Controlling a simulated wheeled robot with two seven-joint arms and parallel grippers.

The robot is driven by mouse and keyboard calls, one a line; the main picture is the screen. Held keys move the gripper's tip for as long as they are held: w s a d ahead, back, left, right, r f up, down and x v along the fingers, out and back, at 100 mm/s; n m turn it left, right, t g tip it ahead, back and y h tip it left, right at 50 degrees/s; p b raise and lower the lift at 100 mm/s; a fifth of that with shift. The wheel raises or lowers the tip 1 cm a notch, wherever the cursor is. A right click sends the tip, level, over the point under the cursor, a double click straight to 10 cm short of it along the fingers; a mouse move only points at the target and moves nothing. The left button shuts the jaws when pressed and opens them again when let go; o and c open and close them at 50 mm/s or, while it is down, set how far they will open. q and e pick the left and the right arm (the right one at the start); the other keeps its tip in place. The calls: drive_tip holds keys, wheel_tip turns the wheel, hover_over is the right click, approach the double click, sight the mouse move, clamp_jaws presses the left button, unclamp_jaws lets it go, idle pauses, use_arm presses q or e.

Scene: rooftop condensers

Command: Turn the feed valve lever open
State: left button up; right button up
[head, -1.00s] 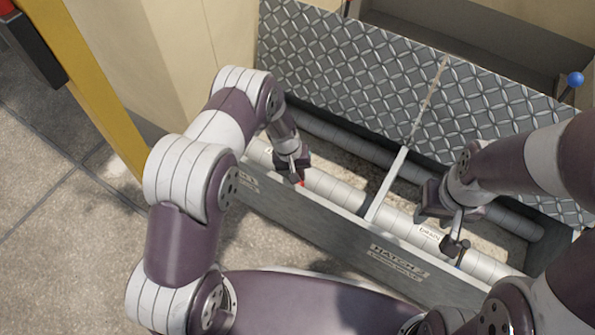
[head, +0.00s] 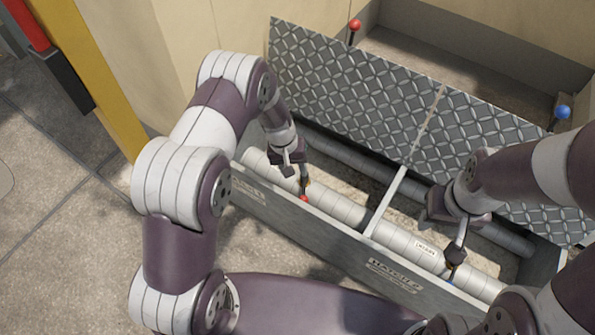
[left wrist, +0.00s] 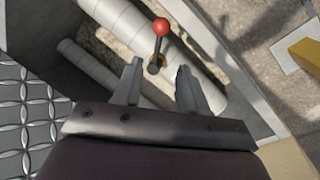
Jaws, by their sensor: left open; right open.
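A valve lever with a red ball knob (left wrist: 161,27) and dark stem stands on a pale pipe in the left wrist view. Its knob also shows in the head view (head: 304,198), inside the left bay of the pit. My left gripper (head: 304,182) is open above this pipe. In the left wrist view its fingertips (left wrist: 159,68) are apart, with the lever's lower end between or just beyond them; contact cannot be told. My right gripper (head: 456,254) is open over the right bay, just above a small blue knob (head: 452,283). That knob's stem is mostly hidden.
The pit's front wall (head: 330,241) and a divider (head: 386,200) border the bays. Tread-plate lids (head: 350,90) stand raised behind. A red-knobbed lever (head: 355,25) and a blue-knobbed lever (head: 562,112) stand behind the lids. A yellow post (head: 95,70) is at left.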

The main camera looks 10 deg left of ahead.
sight(304, 189)
use_arm(q)
drive_tip(key=a+b, duration=0.1)
drive_tip(key=w+a+f+b, duration=0.2)
drive_tip(key=shift+a+f, duration=0.25)
clamp_jaws()
drive_tip(key=w+a+r+m+g, duration=0.15)
drive_tip(key=a+m, duration=0.25)
drive_tip(key=m, duration=1.3)
drive_tip(key=s+d+f+m+h+b, duration=0.1)
drive_tip(key=s+d+f+m+b, duration=0.2)
drive_tip(key=d+f+m+b, duration=0.4)
drive_tip(key=shift+s+f+m+b, duration=0.4)
drive_tip(key=shift+f+b, duration=0.4)
drive_tip(key=shift+f, duration=0.3)
